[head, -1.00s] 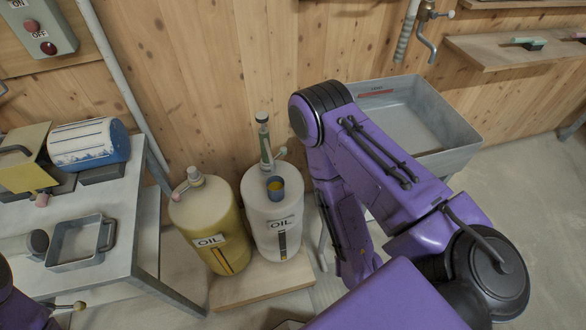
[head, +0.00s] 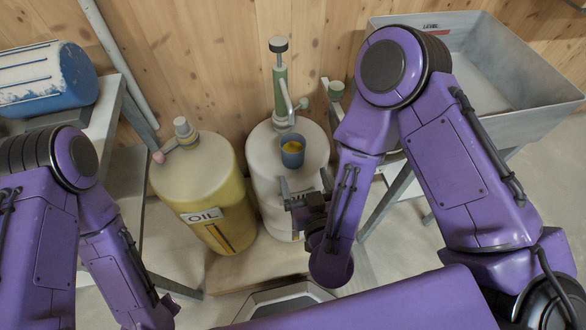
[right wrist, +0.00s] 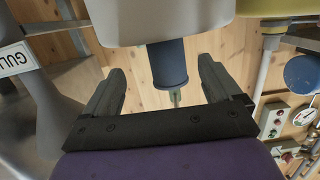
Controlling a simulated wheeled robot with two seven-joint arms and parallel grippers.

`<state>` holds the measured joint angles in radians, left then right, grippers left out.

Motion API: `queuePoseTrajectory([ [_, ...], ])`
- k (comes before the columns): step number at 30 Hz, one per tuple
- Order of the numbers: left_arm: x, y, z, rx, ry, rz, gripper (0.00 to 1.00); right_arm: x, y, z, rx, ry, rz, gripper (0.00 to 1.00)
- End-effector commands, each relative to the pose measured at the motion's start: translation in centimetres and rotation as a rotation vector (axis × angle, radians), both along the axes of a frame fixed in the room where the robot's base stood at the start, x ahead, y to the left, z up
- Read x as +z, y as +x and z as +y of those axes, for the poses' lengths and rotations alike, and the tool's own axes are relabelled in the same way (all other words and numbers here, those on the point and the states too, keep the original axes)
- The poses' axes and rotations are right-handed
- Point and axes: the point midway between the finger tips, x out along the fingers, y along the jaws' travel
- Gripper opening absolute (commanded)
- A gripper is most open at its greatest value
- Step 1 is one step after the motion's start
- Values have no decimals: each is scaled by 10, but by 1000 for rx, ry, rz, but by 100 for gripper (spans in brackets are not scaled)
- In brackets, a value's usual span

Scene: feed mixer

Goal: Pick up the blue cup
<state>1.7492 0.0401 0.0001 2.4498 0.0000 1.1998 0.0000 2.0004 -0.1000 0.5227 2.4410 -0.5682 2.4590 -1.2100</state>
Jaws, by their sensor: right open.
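The blue cup (head: 292,150) holds something yellow and stands upright on top of the white oil drum (head: 262,172), in front of the green hand pump (head: 281,88). My right gripper (head: 304,180) is open, just on the near side of the cup, with its fingers pointing toward it. In the right wrist view, which looks upside down, the cup (right wrist: 169,66) shows between the two spread fingers of the gripper (right wrist: 161,68), with a gap on each side. My left arm is at the lower left of the head view; its gripper cannot be made out.
A yellow oil drum (head: 207,176) stands left of the white one, both on a wooden board (head: 245,268). A grey basin (head: 515,90) is at the right. The wooden wall is close behind the drums.

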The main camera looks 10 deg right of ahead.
Motion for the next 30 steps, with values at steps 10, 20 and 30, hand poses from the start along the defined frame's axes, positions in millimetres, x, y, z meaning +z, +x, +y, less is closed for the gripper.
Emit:
queuePoseTrajectory([
  [10, -1, 0, 0, 0, 1, -1, 0, -2, 51, 4, -9, -4, -30, 91],
  [20, 1, 0, 0, 0, 1, -1, 0, -6, 102, 8, -8, -5, -29, 91],
  [30, 1, 0, 0, 0, 1, -1, 0, -6, 106, 9, -4, -6, -28, 68],
])
